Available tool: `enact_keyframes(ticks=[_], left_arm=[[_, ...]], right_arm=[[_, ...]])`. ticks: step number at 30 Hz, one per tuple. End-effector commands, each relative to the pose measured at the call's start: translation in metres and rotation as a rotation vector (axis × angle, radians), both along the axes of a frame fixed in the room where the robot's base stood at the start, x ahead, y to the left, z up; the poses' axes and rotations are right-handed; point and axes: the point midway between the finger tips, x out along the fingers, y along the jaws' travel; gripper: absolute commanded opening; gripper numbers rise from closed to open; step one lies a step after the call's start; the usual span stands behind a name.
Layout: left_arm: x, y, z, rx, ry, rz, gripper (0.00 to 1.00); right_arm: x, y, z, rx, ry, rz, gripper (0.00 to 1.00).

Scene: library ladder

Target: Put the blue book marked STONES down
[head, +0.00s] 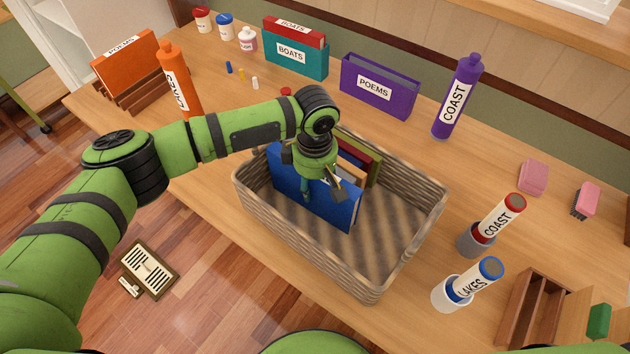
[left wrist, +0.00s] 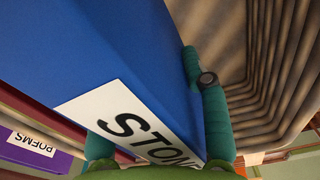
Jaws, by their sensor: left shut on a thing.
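The blue book (head: 330,205) is upright inside the wicker basket (head: 330,273), at its left part. My left gripper (head: 322,190) is over the book from above and shut on it. In the left wrist view the blue book (left wrist: 95,50) fills the upper left, with a white label reading "STON", the rest hidden. The teal fingers of my left gripper (left wrist: 160,130) lie on either side of the book. Whether the book's lower edge touches the basket floor I cannot tell. My right gripper is not in view.
A dark red book and an olive book (head: 373,165) stand behind the blue one in the basket. The basket's right part is bare. Purple POEMS box (head: 380,87), purple COAST bottle (head: 458,97) and two tubes in cups (head: 470,285) stand around it.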

Motion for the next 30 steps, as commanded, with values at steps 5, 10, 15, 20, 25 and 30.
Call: enact_keyframes(ticks=[5, 10, 15, 20, 25, 30], left_arm=[[0.0, -0.001, -0.001, -0.001, 0.0, 0.0, 0.0], [0.0, 0.0, -0.002, 0.0, 0.0, -0.001, 0.69], [0.0, 0.0, -0.002, 0.0, 0.0, -0.001, 0.69], [0.0, 0.0, 0.001, 0.0, -0.001, -0.001, 0.69], [0.001, 0.0, 0.024, -0.003, -0.002, -0.002, 0.69], [0.0, 0.0, 0.062, -0.002, -0.003, -0.001, 0.69]], right_arm=[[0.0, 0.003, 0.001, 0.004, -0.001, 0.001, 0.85], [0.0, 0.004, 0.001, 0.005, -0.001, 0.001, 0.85], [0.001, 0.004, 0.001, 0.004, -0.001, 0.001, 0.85], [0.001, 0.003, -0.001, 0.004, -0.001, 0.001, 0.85], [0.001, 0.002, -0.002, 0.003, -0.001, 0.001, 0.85], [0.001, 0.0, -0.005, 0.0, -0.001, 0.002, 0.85]])
